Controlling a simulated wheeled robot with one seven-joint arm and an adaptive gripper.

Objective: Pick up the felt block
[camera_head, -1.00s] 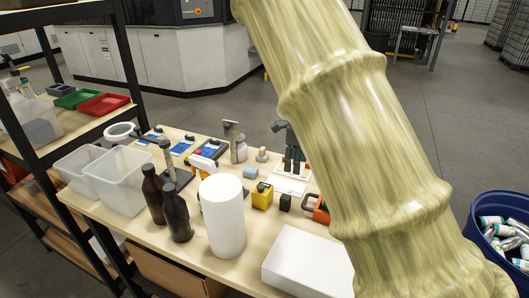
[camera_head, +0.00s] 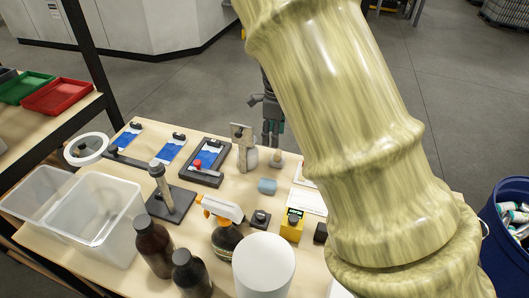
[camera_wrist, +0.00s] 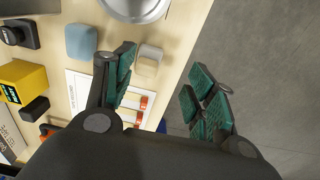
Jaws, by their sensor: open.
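Two small blocks could be the felt block, and I cannot tell which it is. One is beige with a pale upper part (camera_head: 277,160), near the far table edge; it also shows in the wrist view (camera_wrist: 148,62), just right of the left finger. The other is soft-looking and blue-grey (camera_head: 267,187), nearer the table's middle; it also shows in the wrist view (camera_wrist: 81,42), left of the fingers. My gripper (camera_head: 273,128) has teal pads and appears beyond the far table edge. In the wrist view my gripper (camera_wrist: 164,88) is open, with nothing between its fingers.
A bottle and an upright metal tool (camera_head: 242,145) stand close left of the beige block. A yellow box (camera_head: 292,225), a spray bottle (camera_head: 226,225), dark bottles (camera_head: 153,245) and a white cylinder (camera_head: 264,268) crowd the near side. Floor lies beyond the table edge.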

